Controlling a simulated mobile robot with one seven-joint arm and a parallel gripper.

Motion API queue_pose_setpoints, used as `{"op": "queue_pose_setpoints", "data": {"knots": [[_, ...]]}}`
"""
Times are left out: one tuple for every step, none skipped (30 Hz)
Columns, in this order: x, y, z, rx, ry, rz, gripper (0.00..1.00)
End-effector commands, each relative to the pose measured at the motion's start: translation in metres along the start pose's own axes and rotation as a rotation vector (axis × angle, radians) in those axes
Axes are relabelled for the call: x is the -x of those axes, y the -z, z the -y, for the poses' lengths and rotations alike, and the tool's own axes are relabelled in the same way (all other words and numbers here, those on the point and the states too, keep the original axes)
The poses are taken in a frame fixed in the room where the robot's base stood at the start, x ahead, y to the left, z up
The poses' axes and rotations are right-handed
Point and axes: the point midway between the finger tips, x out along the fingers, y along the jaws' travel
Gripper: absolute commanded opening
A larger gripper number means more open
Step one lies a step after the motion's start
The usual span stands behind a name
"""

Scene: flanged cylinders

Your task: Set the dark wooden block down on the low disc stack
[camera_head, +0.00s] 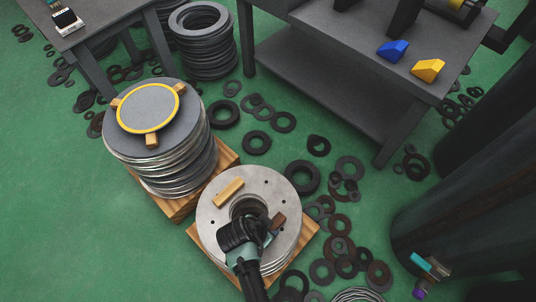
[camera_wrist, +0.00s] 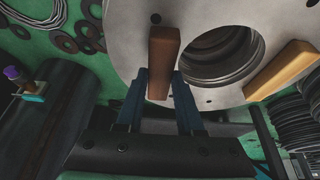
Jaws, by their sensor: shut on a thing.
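The low disc stack (camera_head: 212,226) is a pile of pale metal flanged discs with a round centre hole, on a wooden pallet. My gripper (camera_head: 271,228) is over its near right part. It is shut on the dark wooden block (camera_head: 279,220), a small reddish-brown bar. In the wrist view the dark block (camera_wrist: 163,62) extends out from between my two blue-grey fingers (camera_wrist: 160,90), beside the centre hole. Whether its underside touches the disc I cannot tell. A light wooden block (camera_head: 228,192) lies on the stack's far left part and shows in the wrist view (camera_wrist: 284,70).
A taller disc stack (camera_head: 180,165) stands close at the back left, topped by wooden blocks and a yellow-rimmed disc (camera_head: 148,108). Many dark rings (camera_head: 256,142) litter the green floor. A grey table (camera_head: 350,60) is behind; dark cylinders (camera_head: 440,225) stand at right.

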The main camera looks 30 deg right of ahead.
Motion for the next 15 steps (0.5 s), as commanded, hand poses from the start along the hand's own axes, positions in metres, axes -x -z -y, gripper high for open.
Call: {"op": "queue_pose_setpoints", "data": {"knots": [[0.0001, 0.0002, 0.0002, 0.000, 0.000, 0.000, 0.00], [0.0002, 0.0002, 0.0002, 0.000, 0.000, 0.000, 0.00], [0.0001, 0.0002, 0.0002, 0.000, 0.000, 0.000, 0.00], [0.0002, 0.0001, 0.0002, 0.000, 0.000, 0.000, 0.00], [0.0001, 0.0001, 0.0002, 0.000, 0.000, 0.000, 0.00], [0.0001, 0.0001, 0.0002, 0.000, 0.000, 0.000, 0.00], [-0.0001, 0.0000, 0.0001, 0.000, 0.000, 0.000, 0.00], [-0.0003, -0.0001, 0.0001, 0.000, 0.000, 0.000, 0.00], [-0.0007, -0.0002, 0.0002, 0.000, 0.000, 0.000, 0.00], [-0.0011, -0.0004, 0.0001, 0.000, 0.000, 0.000, 0.00], [-0.0016, -0.0006, 0.0002, 0.000, 0.000, 0.000, 0.00], [-0.0023, -0.0009, 0.0002, 0.000, 0.000, 0.000, 0.00], [-0.0029, -0.0012, 0.0002, 0.000, 0.000, 0.000, 0.00], [-0.0035, -0.0014, 0.0002, 0.000, 0.000, 0.000, 0.00], [-0.0043, -0.0017, 0.0002, 0.000, 0.000, 0.000, 0.00]]}}
